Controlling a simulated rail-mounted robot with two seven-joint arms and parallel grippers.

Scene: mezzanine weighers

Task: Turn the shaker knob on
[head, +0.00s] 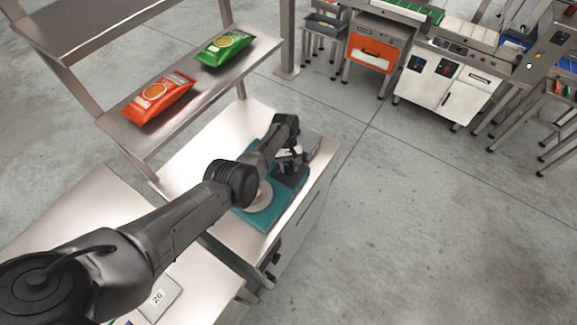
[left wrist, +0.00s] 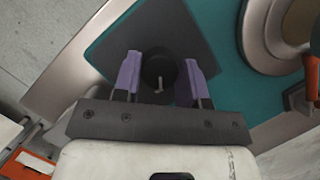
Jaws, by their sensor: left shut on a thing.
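The shaker is a flat teal machine (head: 264,218) with a grey panel, standing on a metal bench. Its pale round platform (head: 262,196) is partly behind my left arm in the head view. The dark round shaker knob (left wrist: 159,68) has a short pale pointer mark and sits on the dark grey panel (left wrist: 140,35). My left gripper (left wrist: 158,80) is shut on the knob, one purple finger on each side. In the head view the left gripper (head: 290,155) is over the far end of the shaker and the knob is hidden. The right gripper is not in view.
A shelf (head: 250,62) above the bench holds an orange packet (head: 158,97) and a green packet (head: 224,48). A card marked 26 (head: 158,298) lies on the nearer bench. White cabinets and an orange-fronted unit (head: 371,53) stand farther back. The floor at right is clear.

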